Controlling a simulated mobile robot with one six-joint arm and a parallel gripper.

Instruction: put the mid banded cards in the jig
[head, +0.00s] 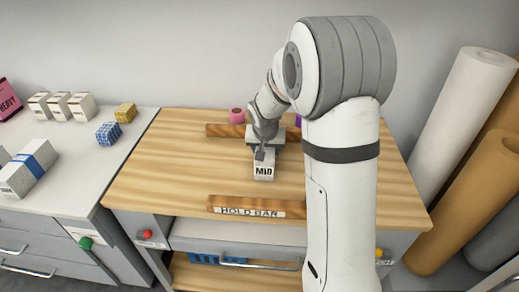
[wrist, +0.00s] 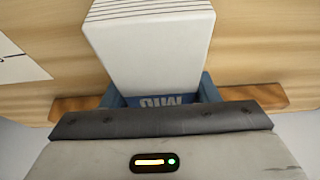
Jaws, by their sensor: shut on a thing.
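My gripper (head: 262,150) is shut on a white block of cards (head: 264,172) marked MID, above or on the wooden bench top. In the wrist view the block (wrist: 150,45) sits between my blue fingertips (wrist: 158,92), and a blue band with MID upside down shows near the jaws. I cannot tell whether the block touches the bench. Another white block with a blue band (head: 28,168), marked MID, lies on the left counter. No part is plainly marked as the jig; a wooden bar marked HOLD BAR (head: 232,209) lies at the bench front.
A second wooden bar (head: 222,130) lies at the back, with a pink roll (head: 237,115) behind it. The left counter holds several small white boxes (head: 60,105), blue (head: 108,132) and yellow (head: 125,112) patterned boxes and a pink HEAVY box (head: 8,98). Tall rolls (head: 465,110) stand right. The bench's left is clear.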

